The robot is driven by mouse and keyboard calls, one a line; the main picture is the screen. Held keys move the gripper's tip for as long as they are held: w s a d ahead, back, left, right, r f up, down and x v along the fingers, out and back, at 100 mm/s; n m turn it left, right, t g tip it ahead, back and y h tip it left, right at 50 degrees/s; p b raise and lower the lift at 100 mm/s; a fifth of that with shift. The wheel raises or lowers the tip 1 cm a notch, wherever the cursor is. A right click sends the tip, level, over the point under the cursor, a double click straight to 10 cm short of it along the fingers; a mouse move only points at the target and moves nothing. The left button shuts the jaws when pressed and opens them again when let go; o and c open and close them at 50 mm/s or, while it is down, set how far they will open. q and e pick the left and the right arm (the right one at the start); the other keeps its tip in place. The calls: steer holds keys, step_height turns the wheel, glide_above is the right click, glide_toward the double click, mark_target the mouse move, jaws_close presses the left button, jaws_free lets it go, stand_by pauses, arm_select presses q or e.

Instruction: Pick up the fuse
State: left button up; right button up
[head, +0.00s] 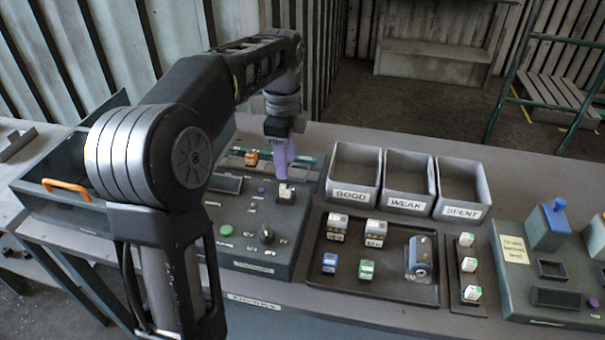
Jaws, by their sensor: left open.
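My left gripper (281,163), with pale purple fingers, points down over the dark console (231,258) on the left of the bench. Its fingertips are close above a small white block (286,193) with dark marks, seated on the console; I cannot tell if they touch it. The gripper is open. No part is clearly labelled as a fuse. Other small blocks are an orange one (251,158) at the console's back and, in the dark tray (333,282), a blue one (329,262), a green one (366,269) and two white-topped ones (337,226). My right gripper is not in view.
Open bins marked GOOD (352,195), WEAK (405,202) and SPENT (462,210) stand behind the tray. A grey-blue cylinder part (419,256) sits in the tray. A rack (468,300) holds three white blocks. Another station (556,302) stands right. Bare bench (510,185) shows behind it.

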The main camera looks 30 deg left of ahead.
mark_target(285, 186)
arm_select(q)
steer(key=shift+s+r, duration=0.2)
steer(key=shift+f, duration=1.35)
steer(key=shift+f+p, duration=0.75)
steer(key=shift+f, duration=1.9)
steer(key=shift+a, duration=0.1)
jaws_close()
